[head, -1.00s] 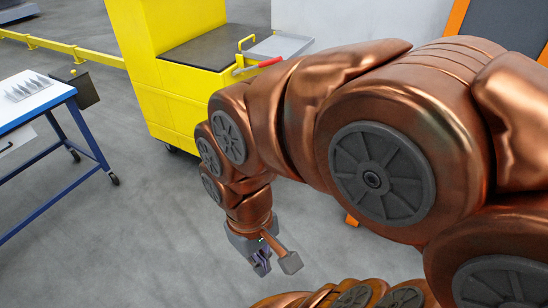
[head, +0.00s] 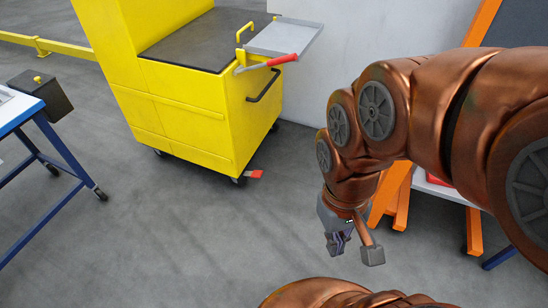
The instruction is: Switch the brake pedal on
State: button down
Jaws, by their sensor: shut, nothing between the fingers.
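The yellow cart (head: 185,100) stands at the upper middle of the head view, on small black wheels. A red pedal (head: 255,174) sticks out low at its near right corner, beside a wheel, just above the floor. I cannot tell from here whether it is pressed or raised. My gripper (head: 338,246) hangs at the right of the view, pointing down, shut and empty. It is apart from the pedal, to its right and nearer to me.
A grey tray with a red handle (head: 284,60) juts from the cart's top. A black push handle (head: 264,86) is below it. A blue-legged table (head: 62,152) stands at left. An orange frame (head: 390,195) is behind my arm. The grey floor (head: 180,245) between is clear.

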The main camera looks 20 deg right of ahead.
aim_at(256, 174)
jog(key=u, duration=0.2)
jog(key=i, duration=0.95)
jog(key=u, duration=0.45)
